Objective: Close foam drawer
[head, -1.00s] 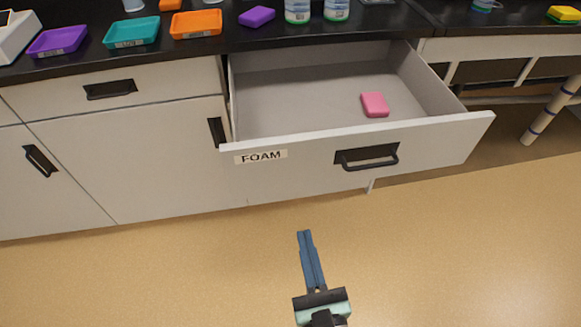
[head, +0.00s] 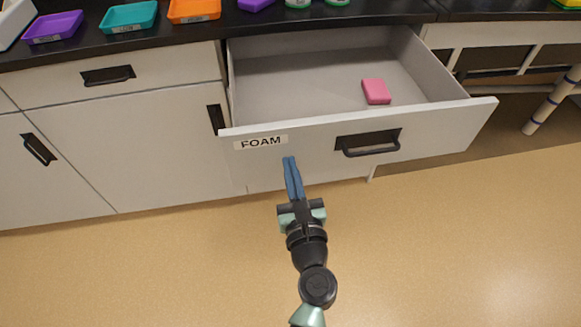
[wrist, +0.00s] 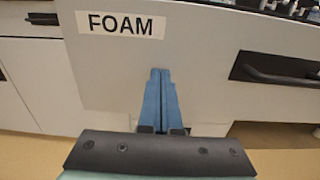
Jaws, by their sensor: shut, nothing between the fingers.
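The foam drawer (head: 308,147) is pulled well open, with a FOAM label on the left of its pale front and a black handle (head: 369,145) to the right. A pink block (head: 376,91) lies inside on the drawer floor. My gripper (head: 289,160) has its blue fingers shut and empty, pointing at the drawer front just right of and below the label. In the wrist view the fingertips (wrist: 160,72) overlap the front below the label (wrist: 121,24), left of the handle (wrist: 284,71). I cannot tell whether they touch the front.
Closed cabinets with black handles, including an upper drawer (head: 111,81), stand to the left. The black counter (head: 185,36) above holds purple, teal and orange trays. A table leg (head: 547,106) stands at the right. The tan floor (head: 450,250) in front is clear.

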